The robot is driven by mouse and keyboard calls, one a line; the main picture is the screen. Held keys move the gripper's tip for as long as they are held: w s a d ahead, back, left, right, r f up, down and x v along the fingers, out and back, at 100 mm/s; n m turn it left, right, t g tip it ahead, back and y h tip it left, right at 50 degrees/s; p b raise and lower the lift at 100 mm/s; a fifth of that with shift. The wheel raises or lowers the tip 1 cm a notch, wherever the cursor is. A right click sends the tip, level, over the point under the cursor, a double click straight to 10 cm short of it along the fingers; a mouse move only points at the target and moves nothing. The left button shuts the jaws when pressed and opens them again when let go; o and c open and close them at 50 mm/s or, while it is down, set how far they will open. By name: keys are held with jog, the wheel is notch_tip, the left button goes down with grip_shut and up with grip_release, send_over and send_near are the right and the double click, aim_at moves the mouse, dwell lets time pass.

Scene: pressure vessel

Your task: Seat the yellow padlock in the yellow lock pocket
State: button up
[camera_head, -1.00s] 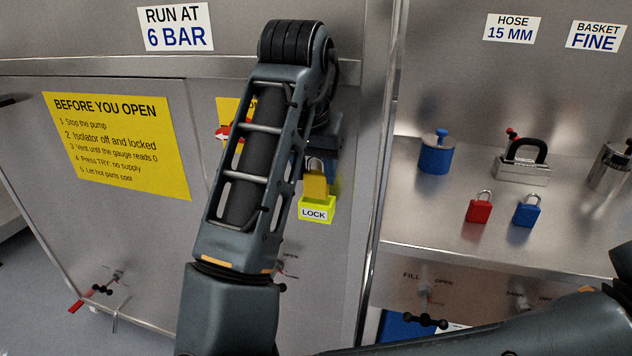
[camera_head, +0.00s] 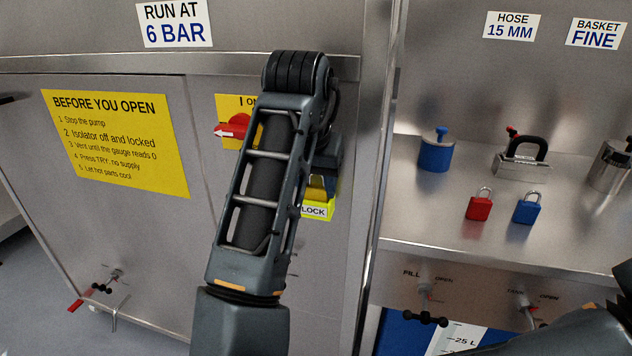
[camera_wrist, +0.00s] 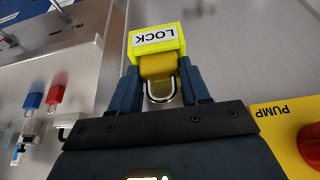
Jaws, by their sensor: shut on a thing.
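The yellow padlock (camera_wrist: 157,66) is between the two fingers of my gripper (camera_wrist: 159,76) in the wrist view, its silver shackle (camera_wrist: 161,97) towards the wrist. My gripper is shut on the padlock's body. The far end of the body meets the bright yellow lock pocket (camera_wrist: 155,40), marked LOCK; I cannot tell how deep it sits inside. In the head view the pocket (camera_head: 318,212) is on the steel panel, partly behind my arm. A strip of the padlock (camera_head: 316,194) shows just above it; the shackle is hidden there.
A red rotary handle (camera_head: 233,127) on a yellow plate is left of my forearm. A red padlock (camera_head: 479,205) and a blue padlock (camera_head: 527,208) stand on the steel shelf (camera_head: 430,215) at right, near a blue weight-like item (camera_head: 436,154). A vertical steel edge separates panel and shelf.

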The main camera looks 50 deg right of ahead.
jog(key=shift+s+f, duration=0.15)
jog(key=shift+f, duration=0.45)
jog(key=o, duration=1.1)
jog(key=shift+f, duration=0.2)
jog(key=shift+r, duration=0.4)
jog(key=p+v, duration=0.1)
jog(key=v, duration=0.5)
jog(key=p+v, duration=0.1)
jog(key=v, duration=0.6)
jog(key=shift+w+d+r, duration=0.1)
jog(key=shift+w+d, duration=0.05)
jog(key=shift+w, duration=0.1)
